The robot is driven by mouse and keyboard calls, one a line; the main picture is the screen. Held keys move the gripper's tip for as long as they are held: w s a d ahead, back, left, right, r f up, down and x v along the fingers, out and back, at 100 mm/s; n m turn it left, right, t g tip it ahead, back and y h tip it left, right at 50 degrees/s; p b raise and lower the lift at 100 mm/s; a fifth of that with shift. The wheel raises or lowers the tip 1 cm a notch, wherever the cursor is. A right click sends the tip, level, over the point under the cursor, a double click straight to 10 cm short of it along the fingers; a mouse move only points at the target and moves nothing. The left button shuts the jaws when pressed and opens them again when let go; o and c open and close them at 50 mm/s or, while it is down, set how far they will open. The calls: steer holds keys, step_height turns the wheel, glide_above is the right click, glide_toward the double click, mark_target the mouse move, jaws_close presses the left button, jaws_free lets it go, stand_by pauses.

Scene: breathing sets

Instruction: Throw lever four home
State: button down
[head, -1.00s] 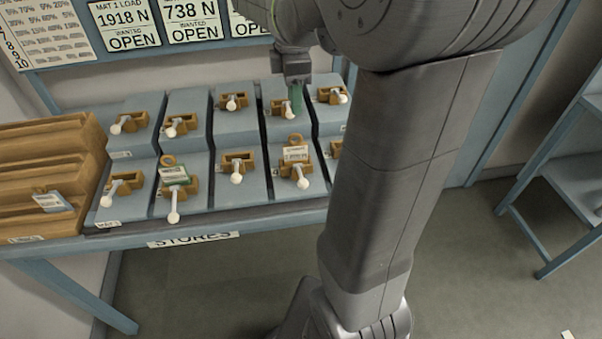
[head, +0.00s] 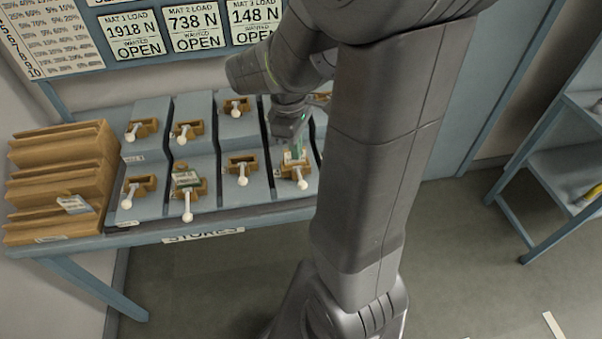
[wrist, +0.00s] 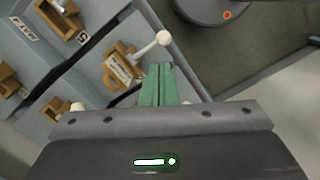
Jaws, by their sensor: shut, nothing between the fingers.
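The front-row lever fourth from the left has a white knob (head: 302,185) pointing toward the front, in a wooden bracket with a paper tag (head: 293,160). I take it as lever four, though its number cannot be read. In the wrist view its knob (wrist: 163,39) and tagged bracket (wrist: 120,68) lie just beyond my fingertips. My gripper (head: 298,150) is over this lever's bracket, with its green fingers (wrist: 158,70) shut and empty. They point down close beside the lever; I cannot tell whether they touch it.
Front-row levers (head: 242,180) stand to the left; one also carries a tag (head: 186,179). A back row (head: 184,132) stands behind. Wooden racks (head: 60,180) fill the bench's left end. A load board (head: 180,30) hangs behind. A shelf (head: 560,175) stands right, with open floor between.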

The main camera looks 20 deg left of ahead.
mark_target(301, 181)
steer(key=shift+s+d+f, duration=0.15)
steer(key=shift+s+d, duration=0.05)
steer(key=shift+s, duration=0.15)
steer(key=shift+f, duration=0.15)
steer(key=f+b, duration=0.6)
steer(key=shift+d+f, duration=0.35)
